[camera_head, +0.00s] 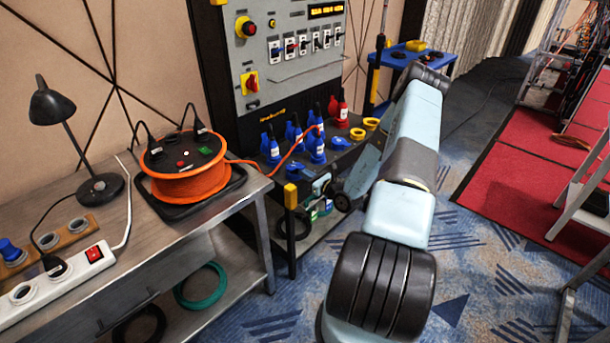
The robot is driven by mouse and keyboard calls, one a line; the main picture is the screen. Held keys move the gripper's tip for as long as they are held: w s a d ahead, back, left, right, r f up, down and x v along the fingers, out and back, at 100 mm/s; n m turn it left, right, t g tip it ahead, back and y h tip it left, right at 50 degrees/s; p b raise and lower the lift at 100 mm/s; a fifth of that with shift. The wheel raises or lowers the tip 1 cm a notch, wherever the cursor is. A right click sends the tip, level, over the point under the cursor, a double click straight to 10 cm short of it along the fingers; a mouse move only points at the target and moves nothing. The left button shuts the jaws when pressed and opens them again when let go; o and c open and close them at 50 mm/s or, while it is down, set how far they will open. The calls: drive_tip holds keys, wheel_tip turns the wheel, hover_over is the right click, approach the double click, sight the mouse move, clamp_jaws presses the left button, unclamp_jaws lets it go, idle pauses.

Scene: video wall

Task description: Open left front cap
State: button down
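A dark sloping socket ledge (328,161) juts from the grey power panel (290,50). At its left front corner is a blue cap (294,171), which looks shut. Another blue cap (339,143) sits farther right along the front edge, followed by two yellow-rimmed parts (364,128) that look like round openings. Blue plugs (317,146) and a red plug (340,109) stand behind them. My pale blue arm rises right of the ledge, bends at the top and comes down behind itself.
A metal table (180,241) at left holds an orange cable reel (186,176), a black lamp (53,106) and a white power strip (62,284). An orange cable crosses to the plugs. A yellow-topped post (291,222) stands before the ledge. Blue carpet (490,265) is open at right.

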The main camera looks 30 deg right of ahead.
sight(303, 167)
drive_tip(key=shift+r, duration=0.45)
drive_tip(key=shift+w+a+r, duration=0.1)
drive_tip(key=shift+w+r, duration=0.15)
drive_tip(key=shift+r, duration=0.5)
drive_tip(key=shift+w+a+r, duration=0.1)
drive_tip(key=shift+w+r, duration=0.15)
drive_tip(key=shift+r, duration=0.45)
drive_tip(key=shift+w+r, duration=0.1)
drive_tip(key=shift+w+a+r, duration=0.2)
drive_tip(key=shift+w+r, duration=0.25)
drive_tip(key=shift+r, duration=0.1)
drive_tip(key=shift+w+a+r, duration=0.15)
drive_tip(key=shift+w+r, duration=0.25)
drive_tip(key=shift+r, duration=0.1)
drive_tip(key=shift+w, duration=0.1)
drive_tip(key=shift+w+a+r, duration=0.2)
drive_tip(key=shift+w+r, duration=0.15)
drive_tip(key=shift+w, duration=0.2)
drive_tip(key=shift+w+a+r, duration=0.2)
drive_tip(key=shift+w+r, duration=0.15)
drive_tip(key=shift+w, duration=0.15)
